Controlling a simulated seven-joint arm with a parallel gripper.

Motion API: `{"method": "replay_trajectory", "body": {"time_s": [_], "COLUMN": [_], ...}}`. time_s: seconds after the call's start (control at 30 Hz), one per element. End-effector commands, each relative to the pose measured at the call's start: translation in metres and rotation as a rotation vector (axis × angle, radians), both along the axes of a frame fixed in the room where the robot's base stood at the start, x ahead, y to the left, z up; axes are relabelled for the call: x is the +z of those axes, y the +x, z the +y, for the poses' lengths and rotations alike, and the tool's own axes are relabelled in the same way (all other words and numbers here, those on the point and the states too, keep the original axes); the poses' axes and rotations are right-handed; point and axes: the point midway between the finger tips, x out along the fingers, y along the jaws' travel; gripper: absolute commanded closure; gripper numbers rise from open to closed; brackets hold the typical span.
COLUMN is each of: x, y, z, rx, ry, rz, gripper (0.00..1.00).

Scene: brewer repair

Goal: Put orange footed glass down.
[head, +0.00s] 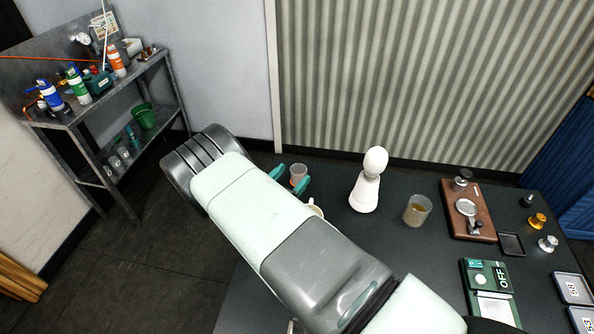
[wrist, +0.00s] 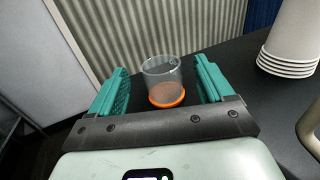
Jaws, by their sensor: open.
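The orange footed glass (wrist: 163,82) stands upright on the dark table in the wrist view, clear-walled with an orange base. It also shows in the head view (head: 298,174), near the table's far left edge. My gripper (wrist: 162,88) is open, with one teal finger on each side of the glass. Gaps show between the glass and both fingers, so it is not gripped. In the head view my gripper (head: 289,178) is partly hidden behind my arm.
A white stand with a rounded top (head: 364,190) and a cup of brown liquid (head: 417,210) stand right of the glass. A wooden board with tools (head: 467,208) lies farther right. A pale mug (head: 315,208) is partly hidden by my arm.

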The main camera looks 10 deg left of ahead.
Motion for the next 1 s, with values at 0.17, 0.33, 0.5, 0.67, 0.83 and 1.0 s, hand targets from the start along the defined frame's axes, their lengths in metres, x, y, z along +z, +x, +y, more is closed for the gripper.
{"method": "replay_trajectory", "body": {"time_s": [0.17, 0.33, 0.5, 0.67, 0.83, 1.0], "x": [0.0, 0.0, 0.0, 0.0, 0.021, 0.096], "y": [-0.037, -0.062, -0.073, -0.075, -0.066, -0.046], "z": [0.016, 0.027, 0.031, 0.031, 0.021, -0.025], "rx": [0.003, 0.003, 0.001, 0.0, -0.068, -0.332], "ry": [0.0, 0.0, 0.001, 0.001, 0.047, 0.24], "rz": [0.001, 0.0, 0.0, 0.0, -0.004, -0.014], "gripper": [0.19, 0.19, 0.19, 0.19, 0.19, 0.19]}}
